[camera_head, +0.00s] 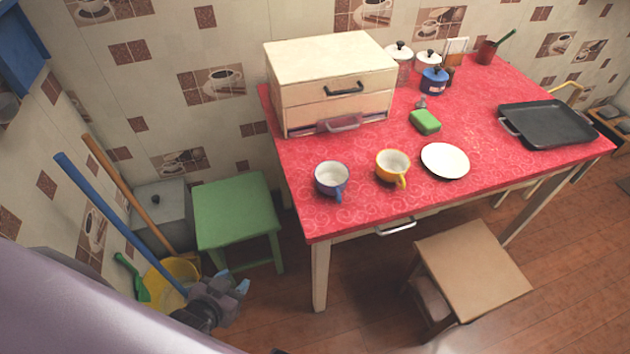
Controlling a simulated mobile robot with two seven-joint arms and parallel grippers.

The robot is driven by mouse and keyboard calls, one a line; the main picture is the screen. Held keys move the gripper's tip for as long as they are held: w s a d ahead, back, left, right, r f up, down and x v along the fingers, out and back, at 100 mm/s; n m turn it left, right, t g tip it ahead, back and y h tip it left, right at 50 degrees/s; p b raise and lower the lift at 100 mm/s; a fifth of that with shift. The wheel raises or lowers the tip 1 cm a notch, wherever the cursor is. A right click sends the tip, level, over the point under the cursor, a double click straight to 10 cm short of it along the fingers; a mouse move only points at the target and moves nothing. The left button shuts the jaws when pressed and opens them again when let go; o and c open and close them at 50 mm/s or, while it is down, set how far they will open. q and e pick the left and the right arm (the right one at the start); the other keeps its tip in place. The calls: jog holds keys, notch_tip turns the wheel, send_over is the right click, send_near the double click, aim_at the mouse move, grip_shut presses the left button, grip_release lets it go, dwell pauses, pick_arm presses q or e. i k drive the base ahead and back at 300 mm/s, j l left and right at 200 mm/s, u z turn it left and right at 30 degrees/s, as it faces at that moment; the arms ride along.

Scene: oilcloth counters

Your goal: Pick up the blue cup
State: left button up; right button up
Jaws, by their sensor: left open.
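The blue cup (331,179) stands upright near the front left edge of the red table. Its inside is pale and its handle points toward the front. My left gripper (236,284) is at the lower left, below and to the left of the table, well apart from the cup. It is open, with nothing seen between its fingers. My right gripper does not show.
A yellow cup (393,167) and a white plate (445,161) stand right of the blue cup on the red table (375,212). A wooden drawer box (335,75) is behind. A green stool (235,209) and a wooden stool (474,268) stand by the table.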

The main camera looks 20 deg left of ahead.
aim_at(332, 177)
jog(key=k+j, duration=0.1)
jog(key=j, duration=0.3)
jog(key=k+j, duration=0.1)
jog(key=j, duration=0.35)
jog(key=k+j, duration=0.1)
jog(key=j, duration=0.3)
jog(key=k+j, duration=0.1)
jog(key=j, duration=0.35)
